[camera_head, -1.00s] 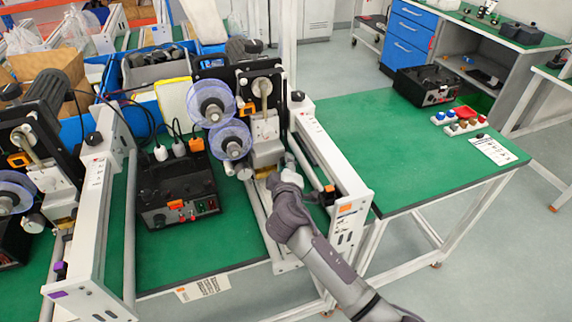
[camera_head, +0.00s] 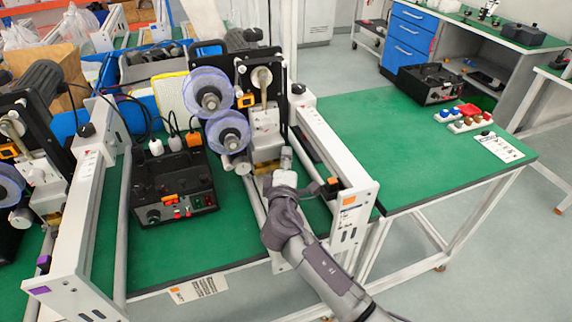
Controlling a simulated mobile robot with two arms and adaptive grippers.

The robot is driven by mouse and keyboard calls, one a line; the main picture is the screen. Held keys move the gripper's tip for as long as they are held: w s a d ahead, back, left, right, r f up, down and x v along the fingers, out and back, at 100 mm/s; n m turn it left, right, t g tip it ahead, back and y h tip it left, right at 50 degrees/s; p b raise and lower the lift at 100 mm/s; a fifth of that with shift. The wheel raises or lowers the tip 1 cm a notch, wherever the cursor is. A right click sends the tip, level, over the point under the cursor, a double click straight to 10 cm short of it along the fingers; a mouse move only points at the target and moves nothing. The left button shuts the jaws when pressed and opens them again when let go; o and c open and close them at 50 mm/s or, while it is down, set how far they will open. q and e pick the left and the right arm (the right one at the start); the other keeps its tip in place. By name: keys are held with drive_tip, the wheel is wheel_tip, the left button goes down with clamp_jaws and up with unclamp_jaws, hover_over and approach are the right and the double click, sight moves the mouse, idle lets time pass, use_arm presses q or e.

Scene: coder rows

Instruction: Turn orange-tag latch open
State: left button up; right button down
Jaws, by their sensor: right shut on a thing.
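The machine with the orange tag (camera_head: 349,201) on its white side rail (camera_head: 334,150) stands in the middle of the green bench. It has two clear blue reels (camera_head: 228,133) and a gold block (camera_head: 265,153) low on its front. My right gripper (camera_head: 287,160) is at the lower right of this block, inside the side rail. It is shut on a small part there, seemingly the latch. My gripper and wrist hide most of that part, so its angle cannot be told. My left gripper is out of view.
A black control box (camera_head: 172,190) with cables stands left of the machine. A similar machine with a purple tag (camera_head: 40,290) is at the far left. The green table at right (camera_head: 390,150) is mostly clear, with small coloured buttons (camera_head: 468,122) at its far end.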

drive_tip(key=shift+n+b, duration=0.35)
drive_tip(key=shift+n, duration=0.15)
drive_tip(key=shift+t, duration=0.3)
drive_tip(key=c, duration=1)
unclamp_jaws()
drive_tip(key=shift+o, duration=0.2)
